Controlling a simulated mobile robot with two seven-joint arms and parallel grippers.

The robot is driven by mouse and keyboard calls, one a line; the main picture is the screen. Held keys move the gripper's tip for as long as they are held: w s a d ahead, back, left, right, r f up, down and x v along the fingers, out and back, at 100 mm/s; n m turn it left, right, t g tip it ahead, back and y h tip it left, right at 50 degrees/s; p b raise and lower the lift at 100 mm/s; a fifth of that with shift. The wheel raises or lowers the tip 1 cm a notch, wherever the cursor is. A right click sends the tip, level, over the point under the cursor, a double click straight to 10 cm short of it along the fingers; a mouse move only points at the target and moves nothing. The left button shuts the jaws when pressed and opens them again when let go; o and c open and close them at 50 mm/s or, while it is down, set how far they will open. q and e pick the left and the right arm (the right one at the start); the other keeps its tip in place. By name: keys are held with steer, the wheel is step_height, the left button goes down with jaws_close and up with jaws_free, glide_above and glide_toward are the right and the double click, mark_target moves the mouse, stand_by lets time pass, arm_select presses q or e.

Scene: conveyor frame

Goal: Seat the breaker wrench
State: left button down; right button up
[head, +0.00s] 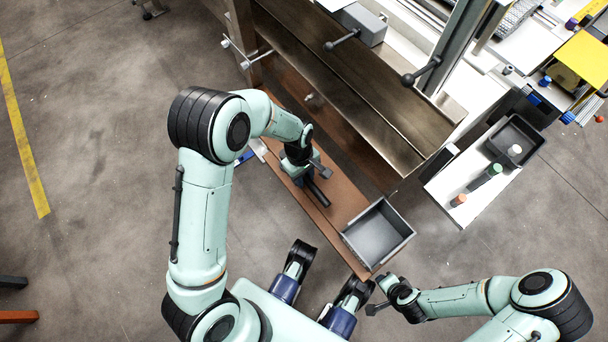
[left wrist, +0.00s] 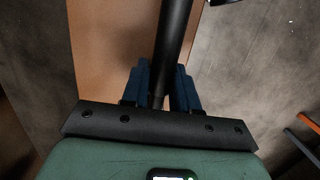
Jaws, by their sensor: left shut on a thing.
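The breaker wrench shows as a thick black bar in the left wrist view (left wrist: 175,40). My left gripper (left wrist: 163,88) is shut on it, with blue fingers on both sides of the bar. In the head view my left gripper (head: 306,172) is over the brown board beside the conveyor frame (head: 350,85). A short dark length of the wrench (head: 319,194) sticks out below it there. The wrench's far end is cut off in the wrist view, and I cannot tell whether it touches the board. My right gripper (head: 376,307) is low at right, apart from the wrench; its jaws are unclear.
A grey open bin (head: 378,236) sits at the near end of the brown board (head: 343,195). Black-knobbed levers (head: 342,40) stick out from the frame. A white side table (head: 468,185) holds a dark tray and small cylinders.

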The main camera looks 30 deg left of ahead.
arm_select(q)
steer(key=shift+r, duration=0.1)
arm_select(e)
steer(key=shift+r, duration=0.3)
arm_select(q)
steer(key=shift+f, duration=0.2)
arm_select(e)
steer(key=shift+f, duration=0.15)
arm_select(q)
steer(key=shift+f+b, duration=0.45)
steer(key=shift+f, duration=0.9)
steer(key=c, duration=0.8)
jaws_free()
arm_select(e)
steer(key=shift+f, duration=0.65)
arm_select(q)
steer(key=r+p, duration=0.1)
steer(key=r, duration=0.3)
steer(key=a+r+p, duration=0.1)
steer(key=r+p, duration=0.1)
steer(key=r, duration=0.3)
steer(key=a+r+p, duration=0.1)
steer(key=r, duration=0.3)
steer(key=shift+w+r, duration=0.15)
steer(key=shift+w, duration=0.2)
arm_select(e)
steer(key=s+a+r+g, duration=0.1)
steer(key=s+a+r, duration=0.2)
steer(key=s+r, duration=0.2)
steer(key=shift+s+g+y, duration=0.4)
